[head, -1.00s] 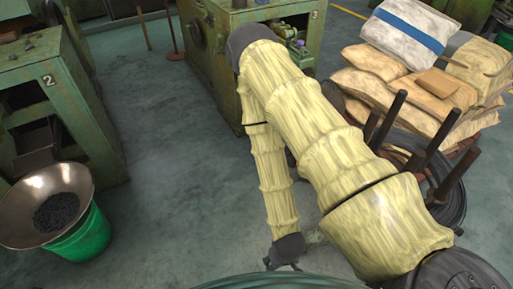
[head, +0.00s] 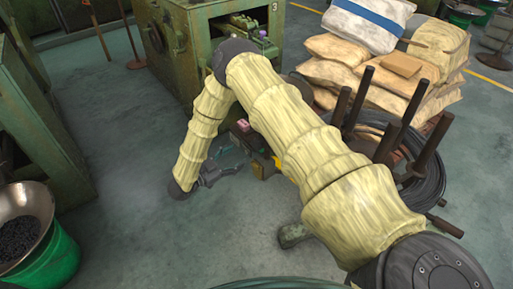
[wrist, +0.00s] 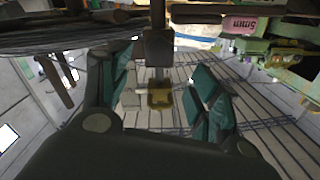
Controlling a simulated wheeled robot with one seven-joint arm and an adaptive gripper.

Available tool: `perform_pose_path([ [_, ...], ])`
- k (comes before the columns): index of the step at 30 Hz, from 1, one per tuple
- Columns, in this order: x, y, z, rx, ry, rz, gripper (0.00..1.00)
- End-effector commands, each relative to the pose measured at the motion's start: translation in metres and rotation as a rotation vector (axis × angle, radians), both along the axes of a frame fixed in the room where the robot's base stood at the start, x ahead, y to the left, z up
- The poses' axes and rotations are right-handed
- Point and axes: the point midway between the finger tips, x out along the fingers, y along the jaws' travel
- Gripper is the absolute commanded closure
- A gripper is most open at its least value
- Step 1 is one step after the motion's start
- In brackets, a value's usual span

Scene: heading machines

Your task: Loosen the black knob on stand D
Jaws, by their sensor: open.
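My gripper (head: 228,170) is open and reaches to the right, low over the floor, in the head view. Right beside it are a dark red block with a pink tag (head: 242,125) and a yellow piece (head: 266,168), partly hidden by my arm. In the wrist view the teal-padded fingers of my gripper (wrist: 163,78) stand apart. A brass-yellow block (wrist: 160,98) on a dark upright post (wrist: 158,48) shows between them, apparently beyond the fingertips. I cannot make out the black knob or a letter D for certain.
A wire coil (head: 425,178) with brown posts (head: 400,125) stands right of my arm. Stacked sacks (head: 370,62) are behind it. A green machine marked 3 (head: 200,35) is at the back. A bowl on a green bucket (head: 45,255) is at left.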

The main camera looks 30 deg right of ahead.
Motion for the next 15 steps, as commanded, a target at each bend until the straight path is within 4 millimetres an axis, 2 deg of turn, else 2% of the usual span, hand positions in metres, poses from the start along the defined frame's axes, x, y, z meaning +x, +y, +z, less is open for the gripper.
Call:
perform_pose_path([
  [5,0.0,-0.01,0.003,-0.01,-0.005,-0.026,0.38],
  [15,0.004,-0.061,0.004,-0.01,-0.005,-0.023,0.38],
])
